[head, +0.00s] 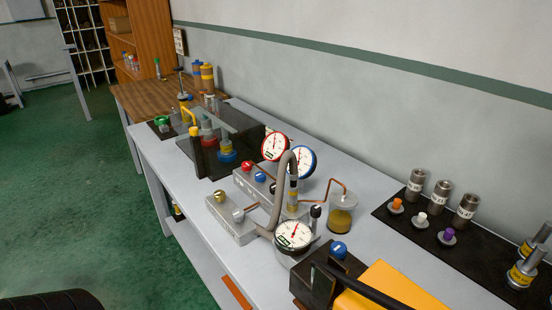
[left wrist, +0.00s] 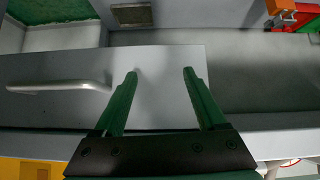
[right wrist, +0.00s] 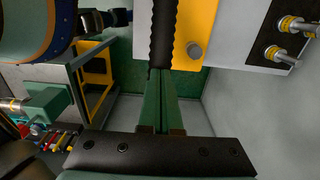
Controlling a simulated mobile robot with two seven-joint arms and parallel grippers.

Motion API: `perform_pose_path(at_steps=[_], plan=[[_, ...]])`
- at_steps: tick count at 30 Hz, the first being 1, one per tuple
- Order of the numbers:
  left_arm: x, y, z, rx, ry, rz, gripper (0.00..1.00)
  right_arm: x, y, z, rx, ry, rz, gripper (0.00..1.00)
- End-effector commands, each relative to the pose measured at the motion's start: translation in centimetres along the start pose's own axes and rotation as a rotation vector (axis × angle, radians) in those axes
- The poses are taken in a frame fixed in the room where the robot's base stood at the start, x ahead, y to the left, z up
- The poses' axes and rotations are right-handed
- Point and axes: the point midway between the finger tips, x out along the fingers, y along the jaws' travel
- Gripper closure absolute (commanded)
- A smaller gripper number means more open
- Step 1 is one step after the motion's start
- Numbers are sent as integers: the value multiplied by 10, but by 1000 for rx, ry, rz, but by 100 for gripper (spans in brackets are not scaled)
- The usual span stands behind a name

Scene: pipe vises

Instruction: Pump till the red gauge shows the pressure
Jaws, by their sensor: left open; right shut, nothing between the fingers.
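The red-rimmed gauge (head: 275,147) stands upright at the middle of the bench, its needle too small to read. A blue-rimmed gauge (head: 301,162) is beside it, and a white-faced gauge (head: 294,235) sits nearer. A yellow unit with a black bar, seemingly the pump (head: 398,287), is at the lower edge. In the right wrist view my right gripper (right wrist: 160,72) is shut and empty, its tips at the lower end of a black ribbed handle (right wrist: 163,35); I cannot tell if they touch. My left gripper (left wrist: 160,72) is open and empty before a grey panel. Neither gripper shows in the head view.
A valve block with red and blue knobs (head: 247,166), a grey hose (head: 279,190) and a jar (head: 342,216) crowd the bench middle. A black mat (head: 420,235) with metal cylinders lies at right. A bar handle (left wrist: 62,87) projects from the grey panel.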

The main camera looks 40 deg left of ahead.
Motion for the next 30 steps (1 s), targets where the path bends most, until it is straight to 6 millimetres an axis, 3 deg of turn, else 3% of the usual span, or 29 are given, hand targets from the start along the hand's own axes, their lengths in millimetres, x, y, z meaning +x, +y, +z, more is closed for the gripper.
perform_pose_path(at_steps=[18,30], plan=[[34,-3,38,0,-1,0,26,54,0,-14,-1,0,2,100],[35,-3,39,0,-1,0,26,55,0,-15,0,2,3,100]])
